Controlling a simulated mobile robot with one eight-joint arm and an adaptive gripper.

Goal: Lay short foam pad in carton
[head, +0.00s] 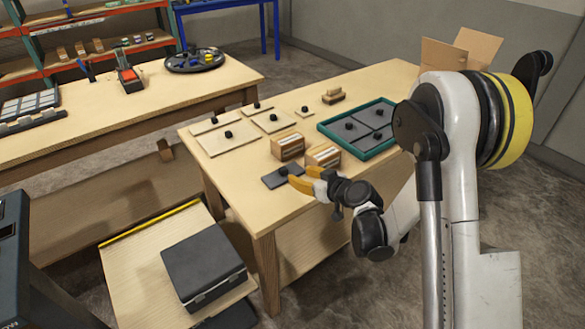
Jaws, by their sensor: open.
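A small dark grey pad with a black knob, which looks like the short foam pad (272,181), lies flat near the front edge of the wooden table. My gripper (291,177) has yellow fingers and is open at the right side of this pad, close to its knob. I cannot tell whether the fingers touch the knob. An open cardboard carton (440,54) with raised flaps stands at the back right, partly hidden behind my arm; its inside is not visible.
Two wooden blocks with pale tops (288,147) (324,156) stand just behind the pad. A teal tray (333,136) holds dark knobbed panels. Pale knobbed panels (226,143) lie at the left of the table. A black case (203,265) sits on a lower surface in front.

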